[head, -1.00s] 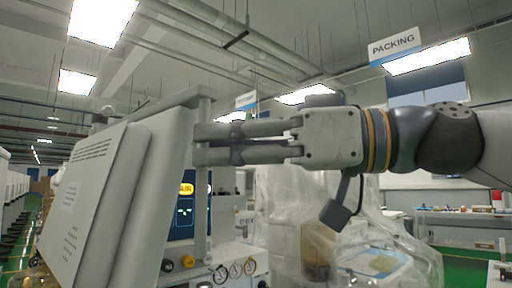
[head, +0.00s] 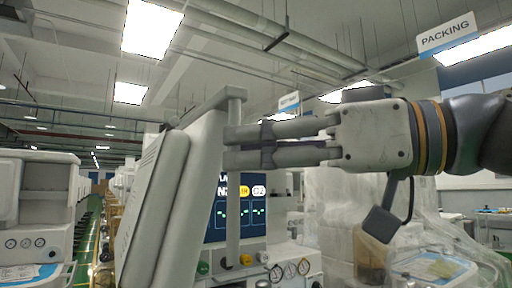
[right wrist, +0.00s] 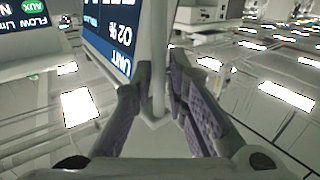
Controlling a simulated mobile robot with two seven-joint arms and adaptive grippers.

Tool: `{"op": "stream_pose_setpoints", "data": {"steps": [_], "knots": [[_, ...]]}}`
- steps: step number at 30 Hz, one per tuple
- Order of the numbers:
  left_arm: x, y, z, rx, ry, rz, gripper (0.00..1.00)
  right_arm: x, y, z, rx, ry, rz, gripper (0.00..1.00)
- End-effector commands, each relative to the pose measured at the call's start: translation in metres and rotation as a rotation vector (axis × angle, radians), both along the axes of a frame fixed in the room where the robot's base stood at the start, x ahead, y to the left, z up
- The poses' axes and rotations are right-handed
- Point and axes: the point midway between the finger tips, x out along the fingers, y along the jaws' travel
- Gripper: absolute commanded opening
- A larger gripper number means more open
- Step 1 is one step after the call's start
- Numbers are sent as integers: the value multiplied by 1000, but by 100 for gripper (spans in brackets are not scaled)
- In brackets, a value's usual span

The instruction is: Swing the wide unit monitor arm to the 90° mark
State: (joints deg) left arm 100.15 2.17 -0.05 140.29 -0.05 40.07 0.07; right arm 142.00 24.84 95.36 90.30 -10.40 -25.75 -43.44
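The monitor (head: 160,200) is a large pale grey panel at the left centre of the head view, seen steeply from its vented back. A vertical pale bar (head: 234,190) runs along its right edge and also shows in the right wrist view (right wrist: 158,60). My right gripper (head: 232,146) reaches in from the right with its fingers on this bar; in the right wrist view its fingertips (right wrist: 158,88) lie on either side of it, close together. The arm's pivot and the 90° mark are not visible. My left gripper is not in view.
A blue lit screen (head: 238,208) sits behind the bar, above a panel with knobs and gauges (head: 290,270). Another cart (head: 35,215) stands at the left. Plastic-wrapped equipment (head: 340,215) is behind my right gripper. An aisle with green floor runs back at the left.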

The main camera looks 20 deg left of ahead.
Motion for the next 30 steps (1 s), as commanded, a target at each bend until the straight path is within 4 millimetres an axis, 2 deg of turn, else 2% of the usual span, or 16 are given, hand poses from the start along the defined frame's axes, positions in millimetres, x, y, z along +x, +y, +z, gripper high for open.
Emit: {"op": "stream_pose_setpoints", "data": {"steps": [11,14,21,24,30], "knots": [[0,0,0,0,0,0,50,1,-3,1,3,0,-4,31],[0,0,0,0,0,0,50,2,-19,1,5,0,-6,31],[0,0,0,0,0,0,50,3,-84,1,4,1,-6,31],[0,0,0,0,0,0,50,2,-104,1,3,0,-5,31],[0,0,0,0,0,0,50,2,-120,0,1,0,-1,31]]}}
